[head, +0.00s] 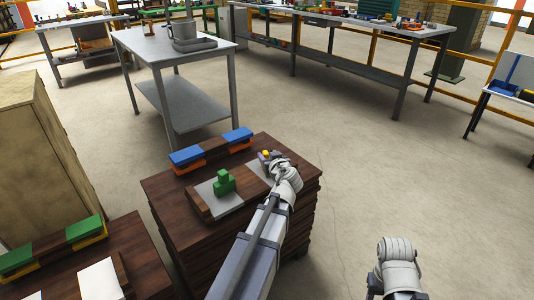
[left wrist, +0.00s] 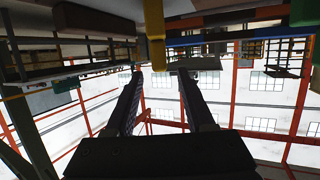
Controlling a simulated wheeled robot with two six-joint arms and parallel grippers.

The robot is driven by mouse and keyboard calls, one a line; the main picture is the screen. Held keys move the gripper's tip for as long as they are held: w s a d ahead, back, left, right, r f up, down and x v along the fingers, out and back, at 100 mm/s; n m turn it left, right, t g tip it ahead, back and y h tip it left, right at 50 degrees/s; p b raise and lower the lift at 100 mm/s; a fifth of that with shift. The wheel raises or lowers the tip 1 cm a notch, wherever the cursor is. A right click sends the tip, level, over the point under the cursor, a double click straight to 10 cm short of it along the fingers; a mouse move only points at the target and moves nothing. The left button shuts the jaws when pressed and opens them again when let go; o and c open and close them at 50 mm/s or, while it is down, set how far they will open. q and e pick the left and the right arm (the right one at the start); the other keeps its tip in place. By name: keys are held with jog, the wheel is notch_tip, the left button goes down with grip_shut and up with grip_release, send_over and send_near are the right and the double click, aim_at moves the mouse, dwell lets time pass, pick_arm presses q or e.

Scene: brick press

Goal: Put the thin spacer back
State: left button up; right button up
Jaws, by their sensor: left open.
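My left gripper (head: 269,159) is over the right part of a dark wooden stack, beside a small yellow piece (head: 266,153). In the left wrist view its two dark fingers (left wrist: 160,78) stand apart with nothing clearly held between them. A yellow bar (left wrist: 153,35) shows just beyond the fingertips. A green stepped block (head: 223,182) stands on a light grey plate (head: 228,201) on the same stack, left of the gripper. I cannot tell which piece is the thin spacer. My wrist hides part of the stack's right side. My right gripper's fingers are not in view.
Blue-and-orange blocks (head: 186,156) with a brown bar lie along the stack's back edge. Another wooden stack at lower left holds green-topped blocks (head: 85,229) and a white plate (head: 99,281). A grey table (head: 150,45) stands behind. The floor to the right is clear.

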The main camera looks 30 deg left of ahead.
pick_arm(q)
jog(key=p+v, duration=0.2)
jog(key=v, duration=0.7)
jog(key=shift+s+d+r, duration=0.15)
jog(key=shift+s+d, duration=0.1)
jog(key=shift+d, duration=0.05)
jog(key=s+d+f+m+g+h, duration=0.3)
jog(key=s+d+f+m, duration=0.1)
jog(key=d, duration=0.5)
jog(key=s+d+f+m+g+h, duration=0.3)
jog(key=s+d+f, duration=0.3)
jog(key=s+d, duration=0.2)
jog(key=s+d+f+m+g+h, duration=0.3)
jog(key=s+d+f+m+g, duration=0.1)
jog(key=d, duration=0.7)
jog(key=shift+s+f+m+g, duration=0.4)
jog(key=shift+s+f+m, duration=0.3)
jog(key=shift+s+m, duration=0.25)
